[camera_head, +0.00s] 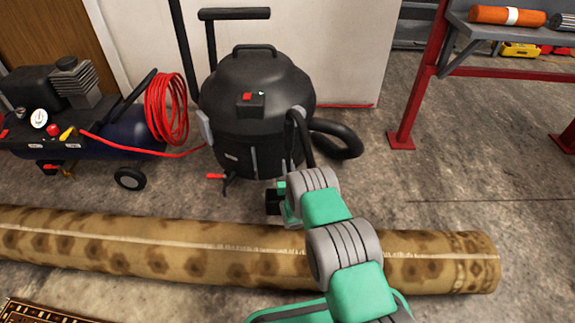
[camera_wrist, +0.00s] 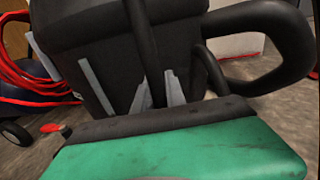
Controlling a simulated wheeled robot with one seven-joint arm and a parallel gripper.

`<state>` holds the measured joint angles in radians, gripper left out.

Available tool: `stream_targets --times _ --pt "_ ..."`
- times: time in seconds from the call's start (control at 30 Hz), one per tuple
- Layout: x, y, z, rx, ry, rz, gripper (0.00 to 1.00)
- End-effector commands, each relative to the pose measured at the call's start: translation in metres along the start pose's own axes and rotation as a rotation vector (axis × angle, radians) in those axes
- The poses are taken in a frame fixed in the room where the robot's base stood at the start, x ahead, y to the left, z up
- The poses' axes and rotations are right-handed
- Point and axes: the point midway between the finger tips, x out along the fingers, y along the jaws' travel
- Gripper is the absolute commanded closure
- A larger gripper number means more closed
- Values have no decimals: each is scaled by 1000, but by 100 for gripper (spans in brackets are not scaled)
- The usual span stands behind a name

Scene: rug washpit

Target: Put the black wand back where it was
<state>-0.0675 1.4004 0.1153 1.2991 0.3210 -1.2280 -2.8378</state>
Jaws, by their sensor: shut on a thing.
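The black wand (camera_wrist: 149,55) is a slim dark tube in the wrist view. It runs upward, slightly tilted, from between the two grey fingers of my gripper (camera_wrist: 157,96), which are shut on it. In the head view the wand (camera_head: 289,140) shows faintly against the right front of the black drum vacuum (camera_head: 255,95). My gripper (camera_head: 274,199) is low in front of the vacuum there, its fingers hard to make out. The wand's ends are hard to tell from the dark drum, and I cannot tell whether it touches the vacuum.
A thick black hose (camera_head: 340,138) loops at the vacuum's right. A compressor (camera_head: 95,130) with a red coiled hose (camera_head: 166,108) stands at left. A rolled rug (camera_head: 150,246) lies across the floor under my arm. A red-legged bench (camera_head: 425,80) stands at right; floor before it is clear.

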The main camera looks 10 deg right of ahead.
Motion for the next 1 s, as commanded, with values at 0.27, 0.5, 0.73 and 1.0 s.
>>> stream_targets --times 0.27,0.5,0.73,1.0 --pt "0 0 0 0 -2 0 64" --pt "0 0 0 0 0 0 59" --pt "-13 0 0 -1 5 -1 59" --pt "-55 2 2 -4 2 4 59"
